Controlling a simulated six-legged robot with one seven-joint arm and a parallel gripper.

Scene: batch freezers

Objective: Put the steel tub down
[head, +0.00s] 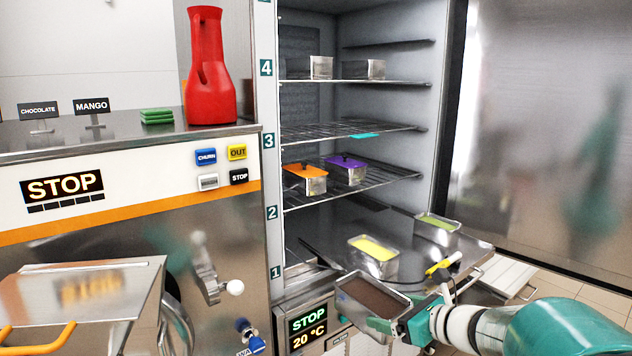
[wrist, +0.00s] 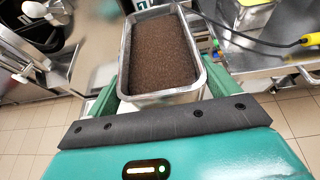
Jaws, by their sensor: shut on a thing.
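My gripper (head: 402,325) is shut on a steel tub (head: 346,284) filled with dark brown, grainy contents. In the wrist view the tub (wrist: 134,98) sits between the two green fingers of my gripper (wrist: 160,98), with its brown filling upward. The tub is in the air in front of the freezer, near the pulled-out steel shelf (head: 338,236). On that shelf stand a steel tub with yellow contents (head: 374,258) and one with green contents (head: 437,224). A yellow-handled tool (head: 443,263) with a black cord lies on the shelf's right part.
The freezer holds tubs with orange (head: 305,178) and purple (head: 346,168) lids above level 2, and plain steel tubs (head: 309,67) at level 4. The frosted door (head: 550,140) stands open at right. A red jug (head: 208,70) stands on the batch machine (head: 130,210) at left.

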